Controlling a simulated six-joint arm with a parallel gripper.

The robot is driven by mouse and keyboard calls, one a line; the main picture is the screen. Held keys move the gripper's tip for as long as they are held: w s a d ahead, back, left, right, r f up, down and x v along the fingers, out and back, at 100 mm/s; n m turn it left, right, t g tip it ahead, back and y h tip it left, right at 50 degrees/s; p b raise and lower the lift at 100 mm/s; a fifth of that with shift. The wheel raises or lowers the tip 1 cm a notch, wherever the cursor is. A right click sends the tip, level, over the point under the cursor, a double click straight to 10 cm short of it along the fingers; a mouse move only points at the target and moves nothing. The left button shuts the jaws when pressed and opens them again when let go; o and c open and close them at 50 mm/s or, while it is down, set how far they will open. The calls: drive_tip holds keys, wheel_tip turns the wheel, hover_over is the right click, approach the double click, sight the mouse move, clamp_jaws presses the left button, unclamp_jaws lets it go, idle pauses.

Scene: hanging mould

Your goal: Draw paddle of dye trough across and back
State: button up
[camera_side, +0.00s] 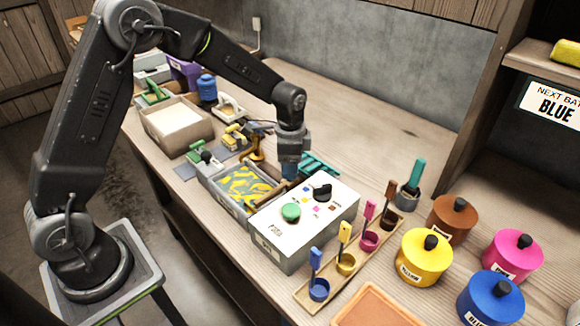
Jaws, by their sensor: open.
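The dye trough (208,183) is a grey rectangular tray in the middle of the bench, filled with swirled yellow and blue-grey dye (240,184). A brown wooden bar (268,196), which looks like the paddle, lies along the trough's right end, beside the white box. My gripper (290,174) points down just behind the trough's far right corner, near the bar's far end. It is open. Its fingertips are small and partly hidden, so I cannot tell whether they touch the bar.
A white control box (318,225) with a green button and black knob stands right of the trough. A rack of small dye cups (345,262) and lidded pots (424,258) stand further right. A pale-filled tray (178,122) sits behind left. The back right bench is clear.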

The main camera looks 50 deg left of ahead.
drive_tip(key=shift+f, duration=0.75)
drive_tip(key=shift+c, duration=0.4)
clamp_jaws()
